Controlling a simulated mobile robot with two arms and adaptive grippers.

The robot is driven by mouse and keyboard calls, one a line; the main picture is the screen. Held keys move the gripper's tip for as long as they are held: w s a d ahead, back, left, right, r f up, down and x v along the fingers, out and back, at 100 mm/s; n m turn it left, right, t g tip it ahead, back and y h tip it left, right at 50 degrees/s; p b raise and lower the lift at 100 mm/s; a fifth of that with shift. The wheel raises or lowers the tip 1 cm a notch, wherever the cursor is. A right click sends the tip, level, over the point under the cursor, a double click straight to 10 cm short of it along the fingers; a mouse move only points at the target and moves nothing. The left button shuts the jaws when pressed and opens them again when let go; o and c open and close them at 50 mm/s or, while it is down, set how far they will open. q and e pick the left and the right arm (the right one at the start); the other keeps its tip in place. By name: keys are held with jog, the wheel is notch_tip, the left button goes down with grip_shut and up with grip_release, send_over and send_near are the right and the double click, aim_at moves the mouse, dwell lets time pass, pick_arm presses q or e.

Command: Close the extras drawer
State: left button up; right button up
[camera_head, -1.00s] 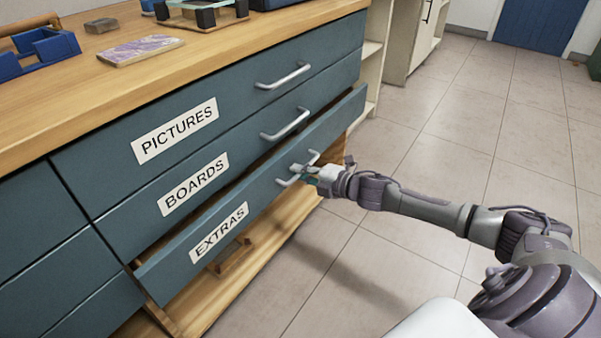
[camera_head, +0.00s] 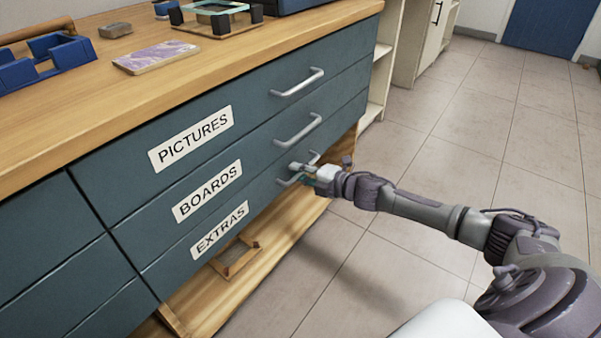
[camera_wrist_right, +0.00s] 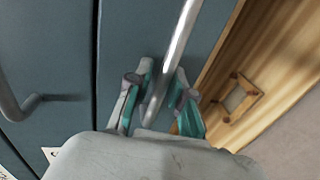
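The extras drawer (camera_head: 262,210) is the lowest labelled blue-grey drawer in the head view. Its front looks flush, or nearly flush, with the boards drawer above; I see no open gap. My right gripper (camera_head: 304,175) is at the extras drawer's metal handle. In the right wrist view, the handle bar (camera_wrist_right: 182,35) runs between the two teal-padded fingers of my right gripper (camera_wrist_right: 162,88). My left gripper is not in view.
The boards drawer (camera_head: 150,221) and pictures drawer (camera_head: 245,105) above are closed. A wooden bottom shelf (camera_head: 205,298) holds a small wooden frame (camera_head: 236,259). Blue holders (camera_head: 62,58) and a purple patterned board (camera_head: 155,56) lie on the worktop.

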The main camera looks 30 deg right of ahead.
jog(key=shift+o, duration=0.6)
jog(key=shift+s+d, duration=0.1)
jog(key=shift+s, duration=0.2)
jog(key=v, duration=1.1)
jog(key=shift+s+d, duration=0.1)
jog(key=shift+d, duration=0.05)
